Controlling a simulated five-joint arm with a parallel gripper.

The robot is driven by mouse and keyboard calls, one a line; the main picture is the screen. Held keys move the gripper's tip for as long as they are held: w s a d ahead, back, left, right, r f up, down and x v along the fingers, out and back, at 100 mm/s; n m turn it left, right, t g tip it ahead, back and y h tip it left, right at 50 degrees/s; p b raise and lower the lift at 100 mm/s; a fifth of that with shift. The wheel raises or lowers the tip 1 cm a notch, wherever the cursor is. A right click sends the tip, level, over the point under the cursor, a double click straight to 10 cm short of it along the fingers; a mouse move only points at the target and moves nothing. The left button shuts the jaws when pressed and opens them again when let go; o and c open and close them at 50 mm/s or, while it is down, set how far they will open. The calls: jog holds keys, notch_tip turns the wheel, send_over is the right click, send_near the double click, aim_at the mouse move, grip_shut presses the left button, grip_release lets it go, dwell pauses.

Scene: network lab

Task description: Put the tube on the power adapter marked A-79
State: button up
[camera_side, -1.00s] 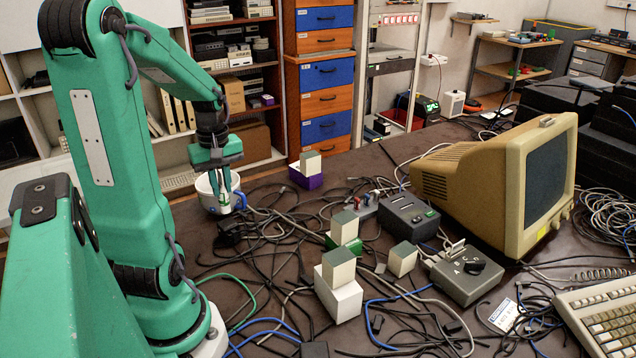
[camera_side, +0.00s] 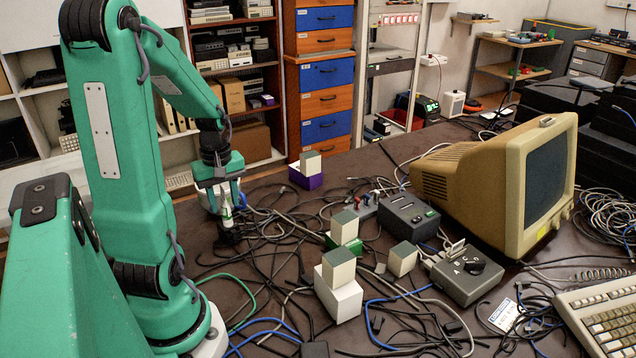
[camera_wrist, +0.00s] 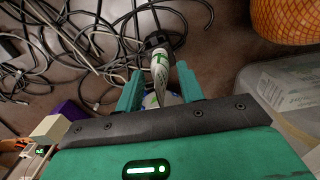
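A slim white tube (camera_side: 226,207) with green markings is between the fingers of my gripper (camera_side: 226,198), roughly upright in the side view. My gripper appears shut on the tube, which also shows between the fingertips in the wrist view (camera_wrist: 159,73). A black power adapter (camera_side: 229,238) lies on the table below the tube and also shows near its far end in the wrist view (camera_wrist: 158,40). The tube's lower end overlaps the adapter in the picture; I cannot tell whether they touch. No marking on the adapter can be read.
A white and blue mug (camera_side: 206,196) stands behind my gripper, mostly hidden. Black cables (camera_side: 275,226) cover the table to the right. Pale blocks (camera_side: 340,268), a grey switch box (camera_side: 466,276) and a monitor (camera_side: 497,180) stand farther right.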

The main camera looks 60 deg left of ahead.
jog(key=shift+r, duration=0.2)
notch_tip(320, 180, up, 12)
dwell(0.9)
dwell(0.5)
jog(key=w+d+r+m+t, duration=0.1)
jog(key=d+m+t, duration=0.1)
jog(key=d+m, duration=0.7)
jog(key=w+d+r+m+t, duration=0.1)
jog(key=w+d+m+t, duration=0.1)
jog(key=d+m, duration=0.7)
jog(key=shift+w+d+t, duration=0.25)
jog(key=shift+d+t, duration=0.55)
jog(key=shift+d, duration=2.25)
jog(key=shift+r, duration=0.1)
